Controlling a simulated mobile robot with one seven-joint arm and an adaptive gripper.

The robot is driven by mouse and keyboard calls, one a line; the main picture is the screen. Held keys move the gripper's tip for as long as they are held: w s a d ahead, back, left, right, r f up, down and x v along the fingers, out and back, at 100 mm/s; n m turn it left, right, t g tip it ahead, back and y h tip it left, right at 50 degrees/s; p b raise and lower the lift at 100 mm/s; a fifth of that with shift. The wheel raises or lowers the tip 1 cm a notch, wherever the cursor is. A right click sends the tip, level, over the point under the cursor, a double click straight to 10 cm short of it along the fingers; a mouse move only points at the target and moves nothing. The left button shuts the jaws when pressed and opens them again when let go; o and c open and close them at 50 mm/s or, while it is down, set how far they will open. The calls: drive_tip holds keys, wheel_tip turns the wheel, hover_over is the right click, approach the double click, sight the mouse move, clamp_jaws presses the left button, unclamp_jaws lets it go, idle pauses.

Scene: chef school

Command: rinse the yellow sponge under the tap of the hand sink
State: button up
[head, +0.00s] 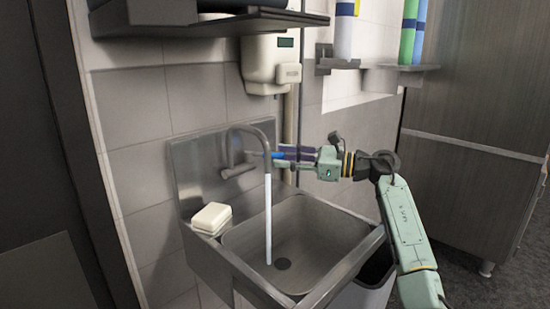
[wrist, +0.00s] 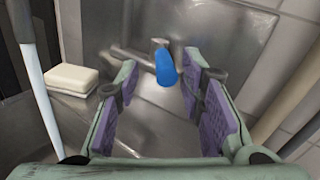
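The hand sink (head: 345,230) is a steel basin against the tiled wall. Its grey tap (head: 240,140) arches over the basin, and a white stream of water (head: 268,220) falls from the spout towards the drain. The tap's blue lever (wrist: 164,68) lies ahead of my gripper (head: 277,155), between the lines of its fingers. The purple-padded fingers are apart with nothing clamped. A pale cream block (head: 212,218), perhaps the sponge, lies on the sink's left ledge. It also shows in the wrist view (wrist: 72,80). No clearly yellow sponge shows.
A white dispenser (head: 265,62) hangs on the wall above the tap, under a dark shelf (head: 150,18). Small wall shelves (head: 405,68) hold bottles (head: 410,30) at right. A grey bin (head: 365,285) stands by the sink's right side. The basin is otherwise clear.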

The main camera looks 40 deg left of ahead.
drive_tip(key=v, duration=0.8)
drive_tip(key=shift+d, duration=0.25)
drive_tip(key=shift+w+d, duration=0.1)
drive_tip(key=shift+w, duration=0.05)
